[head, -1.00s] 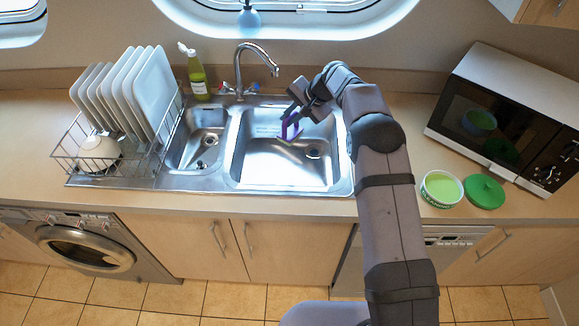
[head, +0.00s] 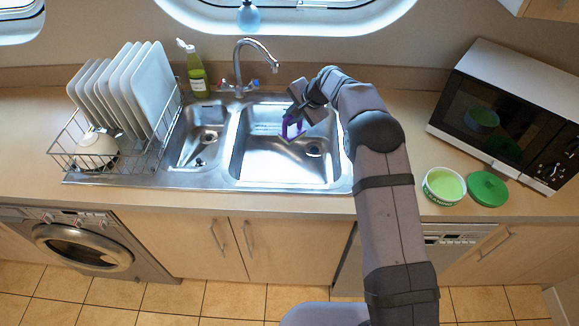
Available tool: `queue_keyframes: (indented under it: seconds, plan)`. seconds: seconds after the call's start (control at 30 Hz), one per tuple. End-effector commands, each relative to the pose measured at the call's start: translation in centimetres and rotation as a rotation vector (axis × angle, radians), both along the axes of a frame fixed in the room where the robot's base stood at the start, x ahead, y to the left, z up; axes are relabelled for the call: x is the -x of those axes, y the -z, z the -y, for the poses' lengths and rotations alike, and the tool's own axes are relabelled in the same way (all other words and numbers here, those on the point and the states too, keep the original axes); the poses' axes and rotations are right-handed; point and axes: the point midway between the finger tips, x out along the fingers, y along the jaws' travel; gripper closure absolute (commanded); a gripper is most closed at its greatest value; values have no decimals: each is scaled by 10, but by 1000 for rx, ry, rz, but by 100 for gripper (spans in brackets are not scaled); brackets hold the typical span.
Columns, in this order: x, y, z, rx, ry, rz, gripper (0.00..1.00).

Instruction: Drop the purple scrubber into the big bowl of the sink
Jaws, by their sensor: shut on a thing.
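The purple scrubber (head: 291,128) hangs from my gripper (head: 298,110), which is shut on it. They are over the big bowl (head: 262,165) of the sink, the right-hand and larger of its two bowls. The small bowl (head: 203,138) lies to the left and looks empty.
The tap (head: 238,68) arches over the back of the sink, left of my gripper. A green soap bottle (head: 196,75) stands behind the small bowl. A plate rack (head: 158,150) stands at left. An open tub (head: 443,186), its green lid (head: 486,188) and a microwave (head: 508,115) are at right.

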Motion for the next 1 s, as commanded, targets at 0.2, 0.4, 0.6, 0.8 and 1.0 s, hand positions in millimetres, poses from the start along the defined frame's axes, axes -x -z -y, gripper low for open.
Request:
queue_keyframes:
  seconds: [0.2,0.4,0.6,0.8,1.0]
  plan:
    - [0,25,0,0,1,0,100]
    - [0,34,0,-1,0,-1,100]
    - [0,34,0,-1,0,-1,100]
    - [0,34,0,-1,0,-1,65]
    - [0,34,0,0,1,0,65]
